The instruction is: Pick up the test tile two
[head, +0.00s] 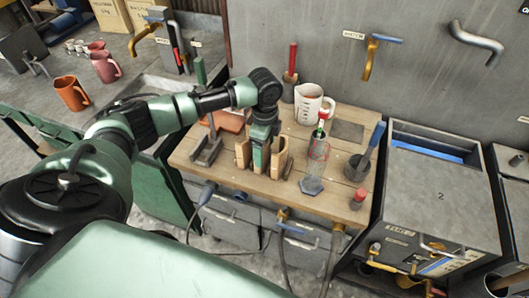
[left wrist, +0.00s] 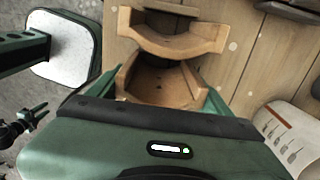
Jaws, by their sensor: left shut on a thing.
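In the left wrist view my left gripper (left wrist: 158,92) is shut on the nearer curved tile (left wrist: 160,80), a green finger on each side. The other curved tile (left wrist: 185,35) stands just beyond it, outside the fingers. No number is readable on either, so I cannot tell which is tile two.
A grey metal stand (head: 207,150) is close on the left. The bench's front strip is fairly clear.

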